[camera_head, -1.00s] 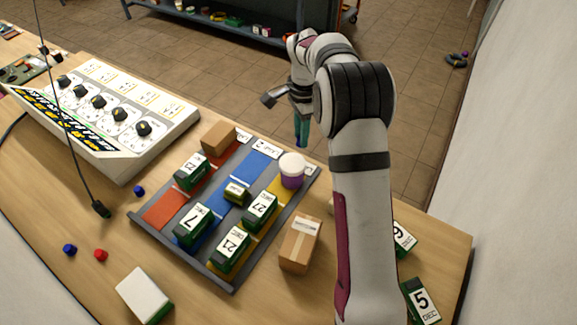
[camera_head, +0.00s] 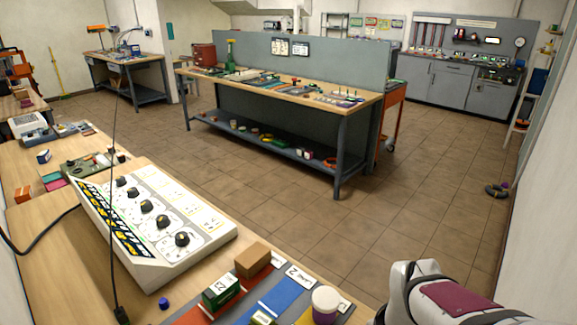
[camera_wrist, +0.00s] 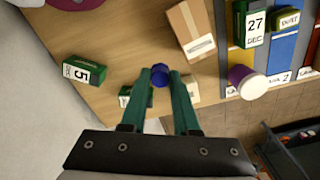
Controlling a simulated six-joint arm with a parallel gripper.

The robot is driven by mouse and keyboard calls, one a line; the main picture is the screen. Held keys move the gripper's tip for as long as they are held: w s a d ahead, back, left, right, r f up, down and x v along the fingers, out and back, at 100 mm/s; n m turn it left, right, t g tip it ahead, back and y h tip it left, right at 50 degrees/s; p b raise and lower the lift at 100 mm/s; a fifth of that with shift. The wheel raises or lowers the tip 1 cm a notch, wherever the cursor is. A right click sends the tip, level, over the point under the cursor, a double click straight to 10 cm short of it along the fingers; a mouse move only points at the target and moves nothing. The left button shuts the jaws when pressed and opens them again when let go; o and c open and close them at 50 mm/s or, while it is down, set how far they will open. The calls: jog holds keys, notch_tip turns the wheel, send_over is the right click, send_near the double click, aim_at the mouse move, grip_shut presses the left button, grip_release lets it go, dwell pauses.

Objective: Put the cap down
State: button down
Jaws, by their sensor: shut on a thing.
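My gripper (camera_wrist: 160,78) shows in the wrist view with its green fingers closed on a small blue cap (camera_wrist: 160,70) at their tips. The cap is over the wooden table (camera_wrist: 125,40), near its edge; the gap beneath it cannot be judged. In the head view my gripper is out of frame and only part of my arm shows at the bottom right. Another blue cap (camera_head: 164,302) lies on the table beside the control box in the head view.
Near the cap are a green "5 DEC" box (camera_wrist: 84,72), a partly hidden green box (camera_wrist: 125,92), a cardboard box (camera_wrist: 190,30) and a white-lidded purple tub (camera_wrist: 240,74). The white control box (camera_head: 150,225) stands left. Bare table lies between the boxes.

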jog(key=w+a+f, duration=0.1)
jog(key=a, duration=0.1)
jog(key=w+a+f, duration=0.1)
jog(key=a, duration=0.1)
jog(key=w+a+f, duration=0.1)
jog(key=f, duration=0.1)
jog(key=shift+w+a, duration=0.15)
jog(key=shift+a, duration=0.25)
jog(key=f, duration=0.4)
jog(key=shift+w+a, duration=0.15)
jog(key=shift+a, duration=0.15)
jog(key=shift+f, duration=0.2)
jog(key=shift+f, duration=0.2)
jog(key=c, duration=0.7)
grip_release()
jog(key=shift+o, duration=0.2)
